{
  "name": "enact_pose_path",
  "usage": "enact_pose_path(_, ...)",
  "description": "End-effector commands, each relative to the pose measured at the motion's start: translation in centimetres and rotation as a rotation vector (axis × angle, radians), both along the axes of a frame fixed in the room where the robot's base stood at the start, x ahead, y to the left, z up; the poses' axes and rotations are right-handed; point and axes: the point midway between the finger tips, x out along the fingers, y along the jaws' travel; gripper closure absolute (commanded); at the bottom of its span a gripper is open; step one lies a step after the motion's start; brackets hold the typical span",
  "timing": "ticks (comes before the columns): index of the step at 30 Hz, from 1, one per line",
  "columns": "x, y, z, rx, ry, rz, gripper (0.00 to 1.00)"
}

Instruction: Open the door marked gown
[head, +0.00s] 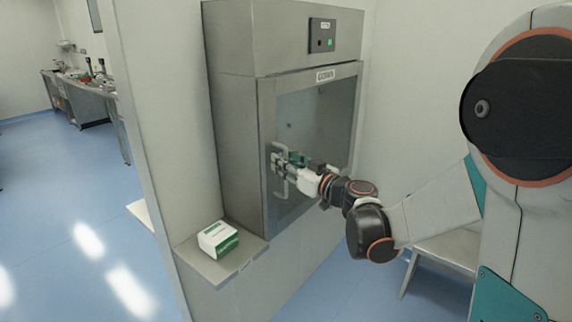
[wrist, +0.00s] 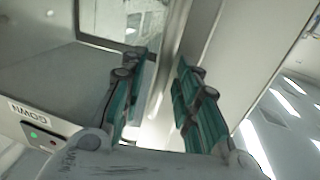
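The door marked GOWN (head: 325,115) is a glass-paned metal door on the front of a grey wall cabinet. It looks closed. Its label (head: 337,74) is above the pane and shows upside down in the wrist view (wrist: 28,111). A pale vertical bar handle (head: 279,183) is on the door's left side. My gripper (head: 287,158) is at the upper part of this handle. In the wrist view my gripper (wrist: 161,62) has its teal fingers apart, with a pale bar, apparently the handle, running between them. I see gaps beside the bar, but contact is hard to judge.
A small panel with red and green lights (head: 322,36) is above the door. A green and white box (head: 218,238) sits on a metal shelf (head: 240,262) below the cabinet's left side. A bench (head: 447,248) stands at the right. The floor at the left is clear.

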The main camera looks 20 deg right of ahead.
Motion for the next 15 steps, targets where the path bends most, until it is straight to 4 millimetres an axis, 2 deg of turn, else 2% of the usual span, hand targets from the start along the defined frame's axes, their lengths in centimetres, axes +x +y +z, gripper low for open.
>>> enact_pose_path(5, 0.0, 0.0, 0.01, 0.0, 0.0, 0.0, 0.71)
enact_pose_path(9, -0.01, 0.0, 0.01, 0.0, 0.0, 0.0, 1.0)
enact_pose_path(15, -0.03, -0.01, 0.01, 0.0, 0.0, 0.0, 1.0)
